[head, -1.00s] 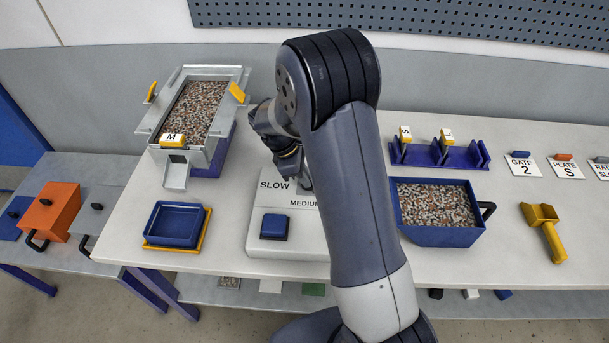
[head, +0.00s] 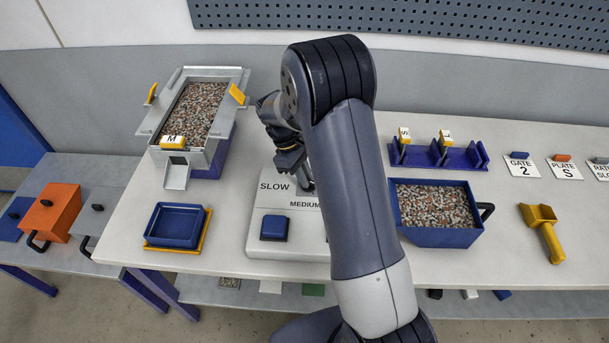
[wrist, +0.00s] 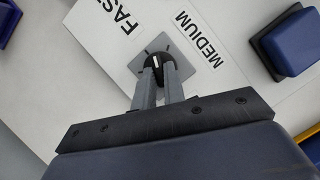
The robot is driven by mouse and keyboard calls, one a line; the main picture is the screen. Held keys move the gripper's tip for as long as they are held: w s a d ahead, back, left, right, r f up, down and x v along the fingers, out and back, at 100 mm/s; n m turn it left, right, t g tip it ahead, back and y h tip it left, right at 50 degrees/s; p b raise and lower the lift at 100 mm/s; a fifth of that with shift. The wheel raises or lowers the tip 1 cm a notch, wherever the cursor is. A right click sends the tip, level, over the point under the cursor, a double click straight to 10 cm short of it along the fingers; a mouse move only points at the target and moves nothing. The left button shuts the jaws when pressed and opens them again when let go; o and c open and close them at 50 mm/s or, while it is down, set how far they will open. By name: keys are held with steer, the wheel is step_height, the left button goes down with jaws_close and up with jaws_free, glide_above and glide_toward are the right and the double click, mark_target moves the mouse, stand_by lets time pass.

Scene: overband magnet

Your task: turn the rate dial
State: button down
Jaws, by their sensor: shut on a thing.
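The rate dial (wrist: 155,62) is a black knob with a white mark, on a grey square plate (wrist: 136,65) in the wrist view. The labels MEDIUM (wrist: 198,40) and FAST (wrist: 122,14) lie around it. My gripper (wrist: 158,75) is shut on the dial, one finger on either side. In the head view my arm hides the dial and part of the white control panel (head: 262,222).
A blue push button (head: 275,228) sits on the panel's front, also in the wrist view (wrist: 288,42). The gravel-filled feeder (head: 200,108) stands behind left, a blue tray (head: 175,225) at left, and a blue gravel bin (head: 435,235) right of my arm.

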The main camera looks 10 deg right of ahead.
steer(key=m, duration=0.2)
steer(key=m+y, duration=0.1)
steer(key=m, duration=0.1)
steer(key=m+g+y, duration=0.1)
steer(key=m, duration=0.1)
steer(key=shift+w+d+m, duration=0.25)
steer(key=shift+m, duration=0.05)
stand_by(0.5)
steer(key=c, duration=1.5)
jaws_free()
steer(key=v, duration=1.1)
steer(key=shift+d+b, duration=0.25)
steer(key=shift+b, duration=0.15)
steer(key=shift+f, duration=0.15)
steer(key=x, duration=1)
steer(key=shift+s+a+f+p, duration=0.2)
steer(key=shift+s+f+p, duration=0.1)
steer(key=shift+p, duration=0.1)
